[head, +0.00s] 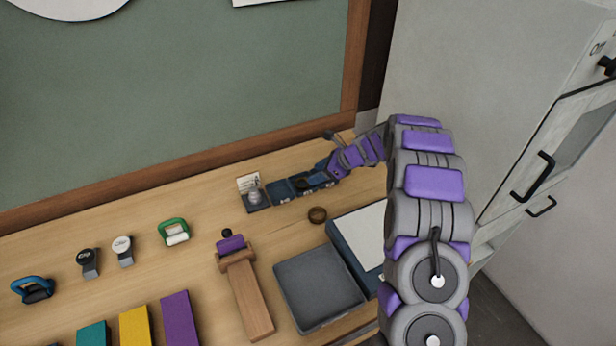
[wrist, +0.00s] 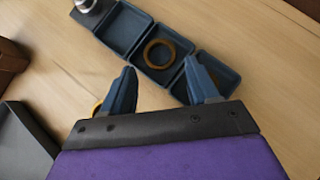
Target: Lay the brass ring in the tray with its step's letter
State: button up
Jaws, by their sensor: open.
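A row of small blue trays stands on the bench: a left tray (wrist: 124,30), a middle tray (wrist: 144,65) and a right tray (wrist: 228,75). A brass ring (wrist: 147,54) lies flat inside the middle tray. No letters on the trays are readable.
A silver part (head: 254,196) sits at the row's left end, before a small card (head: 248,182). A grey tray (head: 318,287), a blue-rimmed white panel (head: 365,240) and a wooden stand (head: 248,297) stand in front. A grey cabinet (head: 480,90) rises at the right.

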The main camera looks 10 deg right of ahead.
jog(key=v, duration=0.5)
jog(key=s+a+r+n+g+h, duration=0.1)
jog(key=s+a+r+n, duration=0.25)
jog(key=s, duration=0.45)
jog(key=s+a+r+n+g+h+p, duration=0.1)
jog(key=s+a+r+n+g, duration=0.1)
jog(key=s+r+n, duration=0.4)
jog(key=s+a+r+n+g, duration=0.1)
jog(key=s+a+r+n, duration=0.2)
jog(key=s, duration=0.6)
jog(key=s+d+n+h, duration=0.1)
jog(key=s+n+h, duration=0.1)
jog(key=s, duration=0.7)
jog(key=s+d+r+n+g+h, duration=0.1)
jog(key=s+d+n+h, duration=0.1)
jog(key=s+n, duration=0.3)
jog(key=s+d+r+n+g+h, duration=0.1)
jog(key=s+n, duration=0.3)
jog(key=s, duration=0.9)
jog(key=shift+s+d+h, duration=0.15)
jog(key=shift+s+h, duration=0.05)
jog(key=shift+h, duration=0.2)
